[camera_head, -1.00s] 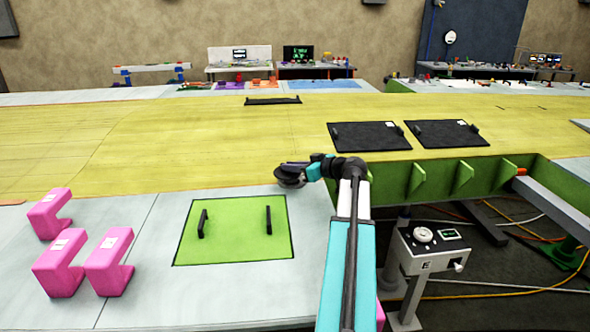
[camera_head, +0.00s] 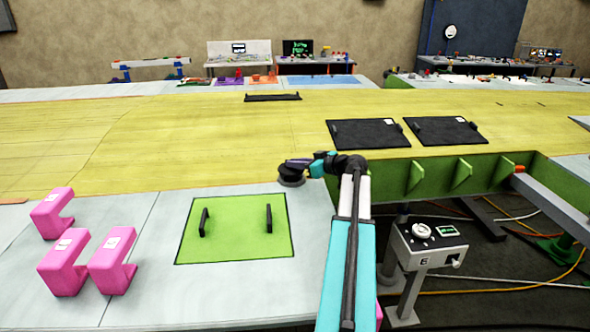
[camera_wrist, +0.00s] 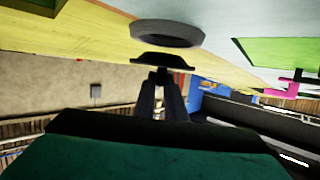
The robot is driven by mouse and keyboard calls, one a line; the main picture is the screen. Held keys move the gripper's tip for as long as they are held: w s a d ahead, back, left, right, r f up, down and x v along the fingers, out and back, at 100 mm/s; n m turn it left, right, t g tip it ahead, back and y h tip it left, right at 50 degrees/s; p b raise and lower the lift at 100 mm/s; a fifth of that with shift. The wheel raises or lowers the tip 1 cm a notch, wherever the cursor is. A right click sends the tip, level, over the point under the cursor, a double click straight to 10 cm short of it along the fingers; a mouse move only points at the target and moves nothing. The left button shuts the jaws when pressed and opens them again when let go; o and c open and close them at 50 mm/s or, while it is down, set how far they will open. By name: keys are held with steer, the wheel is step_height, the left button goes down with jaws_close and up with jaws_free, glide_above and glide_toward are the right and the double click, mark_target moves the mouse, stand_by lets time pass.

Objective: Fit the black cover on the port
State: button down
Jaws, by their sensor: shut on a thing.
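In the wrist view, which is upside down, my gripper (camera_wrist: 162,76) is shut on the black cover (camera_wrist: 162,61), a dark flat disc with a raised middle. The port (camera_wrist: 168,33), a dark grey ring, stands on the pale surface just beyond the cover. A narrow gap shows between cover and ring in that picture; the true height is hard to judge. In the head view the round port (camera_head: 291,182) is by the edge of the yellow skin, with my gripper (camera_head: 297,166) just above it. The cover is hard to separate from the gripper there.
A green panel (camera_head: 235,245) with two black handles lies left of my arm. Several pink blocks (camera_head: 62,270) stand at far left. Black panels (camera_head: 367,134) lie on the yellow skin (camera_head: 210,140). A control box (camera_head: 430,245) stands right of my arm.

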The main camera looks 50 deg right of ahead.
steer(key=shift+f+p, duration=0.65)
steer(key=shift+f, duration=0.65)
steer(key=shift+f+b, duration=0.25)
steer(key=shift+b, duration=0.25)
steer(key=c, duration=1.8)
jaws_free()
steer(key=shift+r+p, duration=0.3)
steer(key=shift+p, duration=0.15)
steer(key=b+v, duration=0.5)
steer(key=v, duration=0.7)
